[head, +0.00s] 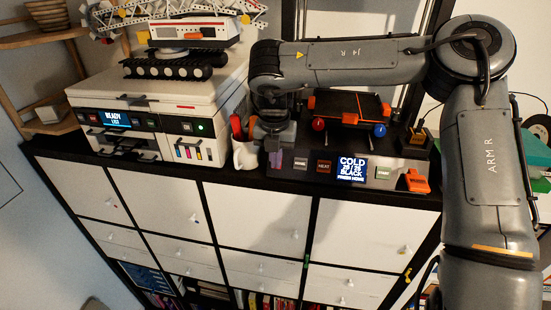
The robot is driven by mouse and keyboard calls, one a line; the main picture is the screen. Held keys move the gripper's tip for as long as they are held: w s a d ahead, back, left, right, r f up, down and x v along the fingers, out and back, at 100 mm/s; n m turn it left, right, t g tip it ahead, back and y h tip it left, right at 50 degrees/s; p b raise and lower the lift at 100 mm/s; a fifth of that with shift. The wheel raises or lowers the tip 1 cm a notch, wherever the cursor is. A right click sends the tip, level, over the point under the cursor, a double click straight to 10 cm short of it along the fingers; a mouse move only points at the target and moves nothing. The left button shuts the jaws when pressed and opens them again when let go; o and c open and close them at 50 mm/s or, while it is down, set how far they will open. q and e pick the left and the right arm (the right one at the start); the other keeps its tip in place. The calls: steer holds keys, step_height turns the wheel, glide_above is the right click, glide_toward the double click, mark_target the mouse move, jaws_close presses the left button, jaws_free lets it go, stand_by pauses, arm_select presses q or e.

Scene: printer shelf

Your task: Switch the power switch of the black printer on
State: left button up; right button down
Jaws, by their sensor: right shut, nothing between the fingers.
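The black printer (400,158) stands on top of the white cabinet, right of its middle. Its lit screen (352,168) reads COLD, 25/25, BLACK. Buttons sit on both sides of the screen, among them a red one (324,166) on the left and a START button (384,172) on the right. I cannot pick out the power switch for sure. My right arm reaches over the printer from the right. My right gripper (274,143) points down at the printer's left end, shut and empty. It hides part of that end, and I cannot tell whether it touches. My left gripper is not in view.
A white printer (200,100) stands at the left with a model on its lid. A white cup (246,154) with a red-handled tool stands between the printers, close to my right gripper. An orange part (416,181) sits at the black printer's front right corner. White cabinet doors (255,215) lie below.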

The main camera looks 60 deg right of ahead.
steer(key=shift+r+p, duration=0.55)
steer(key=shift+r, duration=0.15)
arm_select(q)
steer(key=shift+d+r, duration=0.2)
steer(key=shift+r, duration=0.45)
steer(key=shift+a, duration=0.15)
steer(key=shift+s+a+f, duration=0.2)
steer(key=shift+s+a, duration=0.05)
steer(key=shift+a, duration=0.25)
arm_select(e)
steer(key=s+a+r, duration=0.2)
steer(key=a+r, duration=0.4)
steer(key=r, duration=0.5)
steer(key=shift+r, duration=0.35)
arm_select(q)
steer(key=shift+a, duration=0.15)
